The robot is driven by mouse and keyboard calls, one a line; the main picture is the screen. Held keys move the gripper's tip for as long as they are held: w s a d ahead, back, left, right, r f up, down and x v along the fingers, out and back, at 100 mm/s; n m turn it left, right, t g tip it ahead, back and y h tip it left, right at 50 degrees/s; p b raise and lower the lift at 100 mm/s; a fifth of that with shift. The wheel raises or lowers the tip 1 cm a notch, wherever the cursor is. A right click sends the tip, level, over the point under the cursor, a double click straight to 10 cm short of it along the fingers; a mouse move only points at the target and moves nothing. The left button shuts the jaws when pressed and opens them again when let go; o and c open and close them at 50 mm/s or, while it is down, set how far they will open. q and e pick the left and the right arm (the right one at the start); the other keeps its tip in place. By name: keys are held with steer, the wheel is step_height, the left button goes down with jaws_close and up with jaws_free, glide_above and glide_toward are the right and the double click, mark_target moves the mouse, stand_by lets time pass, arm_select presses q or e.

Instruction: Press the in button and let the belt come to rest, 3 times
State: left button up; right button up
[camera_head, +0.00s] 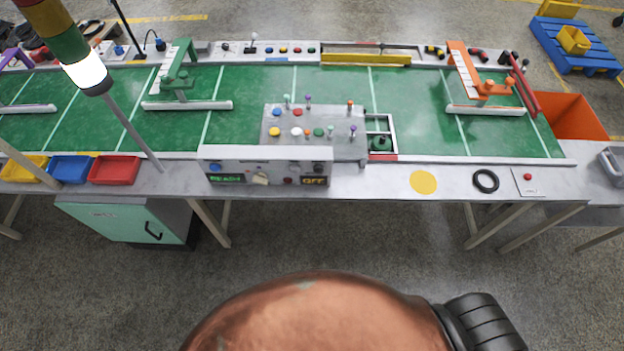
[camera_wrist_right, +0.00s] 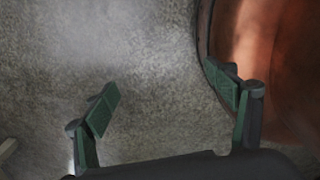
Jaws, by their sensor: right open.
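The belt (camera_head: 330,93) is a green surface with white cross lines along the bench. A grey control box (camera_head: 265,165) at the bench's front edge has a green label, a dark label with yellow letters and small knobs. Its sloped top panel (camera_head: 285,122) carries blue, white, yellow, red and green buttons and several small levers. A plate with one red button (camera_head: 528,177) lies at the front right. I cannot read which button is the in button. My right gripper (camera_wrist_right: 163,95) is open and empty in the right wrist view, above the grey floor. My left gripper is out of view.
Red (camera_head: 114,171), blue (camera_head: 70,168) and yellow bins stand at the front left. A light pole (camera_head: 125,125) rises there. Green (camera_head: 176,72) and orange (camera_head: 466,72) arches stand over the belt. A black ring (camera_head: 486,181) and a yellow disc (camera_head: 423,182) lie front right.

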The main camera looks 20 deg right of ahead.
jaws_close()
stand_by(0.8)
stand_by(1.2)
